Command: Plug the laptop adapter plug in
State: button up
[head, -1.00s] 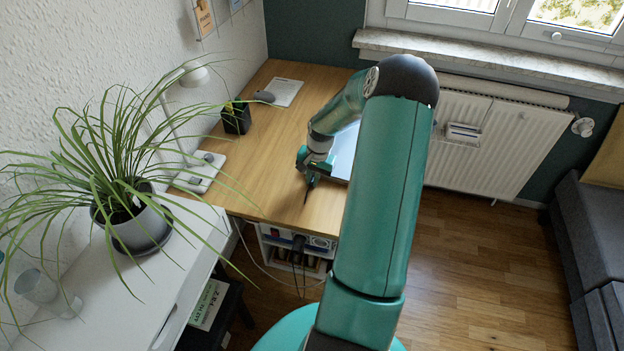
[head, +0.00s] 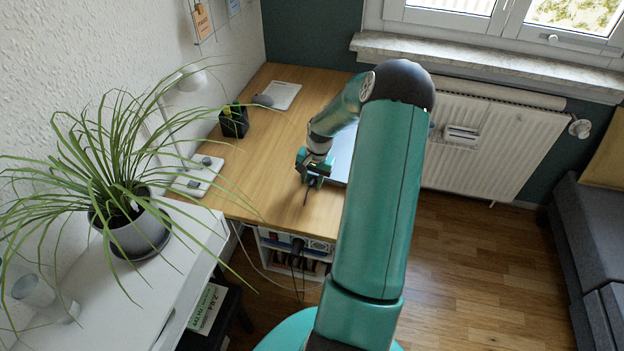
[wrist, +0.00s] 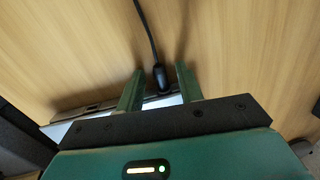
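The laptop (head: 343,150) lies on the desk, mostly hidden behind my arm in the head view; part of its edge (wrist: 92,113) shows in the wrist view. The black adapter plug (wrist: 159,77) lies at the laptop's edge, with its cable running away over the desk. I cannot tell whether its tip is in a port. My gripper (wrist: 159,78) is open at the laptop's edge, one finger on each side of the plug, with visible gaps. In the head view, my gripper (head: 313,172) is low over the desk's front part.
The wooden desk (head: 262,170) is clear left of my gripper. A white strip with dark knobs (head: 198,175), a black pen holder (head: 234,121) and a lamp (head: 190,78) stand farther left. A potted plant (head: 130,230) overhangs the near left. A shelf with cables (head: 296,250) is below.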

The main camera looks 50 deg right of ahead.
jog(key=shift+s+d+r, duration=0.15)
jog(key=shift+r, duration=1.1)
jog(key=shift+s+d+r, duration=0.1)
jog(key=shift+r, duration=1.1)
jog(key=shift+r, duration=0.1)
notch_tip(320, 180, up, 14)
jog(key=s+d, duration=0.1)
jog(key=shift+d+f, duration=0.15)
jog(key=shift+f, duration=0.05)
jog(key=shift+s, duration=0.1)
